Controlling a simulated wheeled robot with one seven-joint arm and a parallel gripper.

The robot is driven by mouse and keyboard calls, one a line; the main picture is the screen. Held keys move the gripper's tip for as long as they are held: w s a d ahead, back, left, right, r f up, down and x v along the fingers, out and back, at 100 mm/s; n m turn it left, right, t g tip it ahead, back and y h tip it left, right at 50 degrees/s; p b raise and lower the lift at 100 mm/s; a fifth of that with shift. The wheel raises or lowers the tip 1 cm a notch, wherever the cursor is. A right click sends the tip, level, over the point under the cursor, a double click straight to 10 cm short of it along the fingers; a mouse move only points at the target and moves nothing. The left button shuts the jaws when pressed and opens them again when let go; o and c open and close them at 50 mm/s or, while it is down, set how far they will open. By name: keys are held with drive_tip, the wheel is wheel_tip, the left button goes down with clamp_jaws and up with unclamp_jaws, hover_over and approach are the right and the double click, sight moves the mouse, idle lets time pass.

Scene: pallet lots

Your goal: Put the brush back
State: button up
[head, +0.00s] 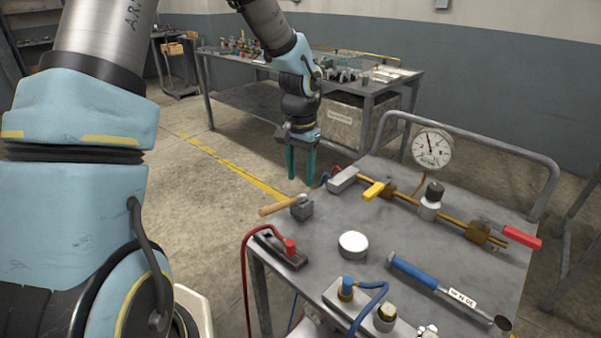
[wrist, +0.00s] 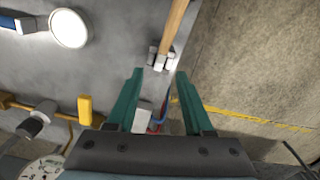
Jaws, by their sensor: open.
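My gripper (head: 300,180) is open and empty, with green fingers pointing down just behind the grey end. In the wrist view the fingertips (wrist: 159,73) are apart, with the grey end beyond them.
The cart top (head: 325,270) also holds a white round lid (head: 353,245), a brass pipe with a yellow lever (head: 373,190), a gauge (head: 432,149), a blue-bodied tool (head: 415,272) and a red-knobbed block (head: 290,247). A workbench (head: 400,82) stands behind; floor is clear at left.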

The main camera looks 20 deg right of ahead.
wheel_tip(320, 180, up, 12)
drive_tip(key=b, duration=0.1)
drive_tip(key=s+a+f+n, duration=0.2)
drive_tip(key=a+n, duration=0.1)
drive_tip(key=a, duration=0.6)
drive_tip(key=s+a+f+n+t, duration=0.1)
drive_tip(key=s+a+f+n, duration=0.1)
drive_tip(key=a, duration=0.7)
drive_tip(key=s+a+f+n, duration=0.2)
drive_tip(key=a+n, duration=0.2)
drive_tip(key=a, duration=0.5)
drive_tip(key=shift+s+a+f+t, duration=0.15)
drive_tip(key=shift+s+a+t, duration=0.1)
drive_tip(key=shift+a+t, duration=0.1)
drive_tip(key=shift+o, duration=0.3)
